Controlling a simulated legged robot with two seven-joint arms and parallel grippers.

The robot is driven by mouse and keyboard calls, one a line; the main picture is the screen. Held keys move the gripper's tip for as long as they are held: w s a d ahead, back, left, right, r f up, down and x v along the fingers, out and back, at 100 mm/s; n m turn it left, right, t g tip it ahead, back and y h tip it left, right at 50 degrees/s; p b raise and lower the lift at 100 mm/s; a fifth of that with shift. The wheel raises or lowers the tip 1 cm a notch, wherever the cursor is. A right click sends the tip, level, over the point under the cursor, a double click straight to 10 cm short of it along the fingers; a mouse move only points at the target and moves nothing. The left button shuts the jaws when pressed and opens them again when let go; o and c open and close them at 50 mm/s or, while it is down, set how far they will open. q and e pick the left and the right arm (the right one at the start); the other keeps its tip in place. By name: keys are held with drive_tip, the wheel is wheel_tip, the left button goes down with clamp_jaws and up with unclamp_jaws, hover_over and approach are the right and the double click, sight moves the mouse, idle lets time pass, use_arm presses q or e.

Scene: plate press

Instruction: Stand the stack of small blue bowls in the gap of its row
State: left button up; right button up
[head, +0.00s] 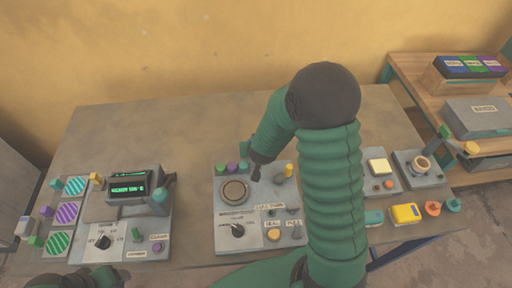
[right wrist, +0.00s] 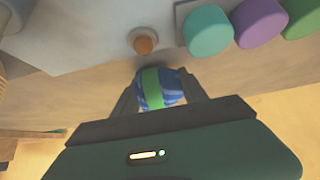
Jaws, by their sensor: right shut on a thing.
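In the right wrist view, my right gripper (right wrist: 158,82) is shut on a small blue striped piece with a green band (right wrist: 152,90), which may be the bowl stack. It is behind a grey panel that carries a row of teal (right wrist: 208,31), purple (right wrist: 260,22) and green (right wrist: 300,18) round pieces and an orange-topped knob (right wrist: 143,43). The row also shows in the head view (head: 232,167). There my right arm covers the area right of the press. No bowls are clearly recognisable. Only a dark green piece of my left arm shows at the bottom left; its jaws cannot be made out.
The middle panel has a round plate (head: 235,191) and a black dial (head: 237,230). A smaller panel (head: 418,170) stands at the right. The table's back (head: 180,125) is bare.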

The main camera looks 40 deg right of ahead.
drive_tip(key=shift+f, duration=0.2)
drive_tip(key=o, duration=1.1)
drive_tip(key=shift+d, duration=0.25)
drive_tip(key=o, duration=0.3)
drive_tip(key=shift+s+d, duration=0.2)
drive_tip(key=shift+d, duration=0.05)
drive_tip(key=shift+o, duration=0.2)
drive_tip(key=shift+w+a, duration=0.1)
drive_tip(key=shift+a, duration=0.1)
drive_tip(key=shift+d, duration=0.1)
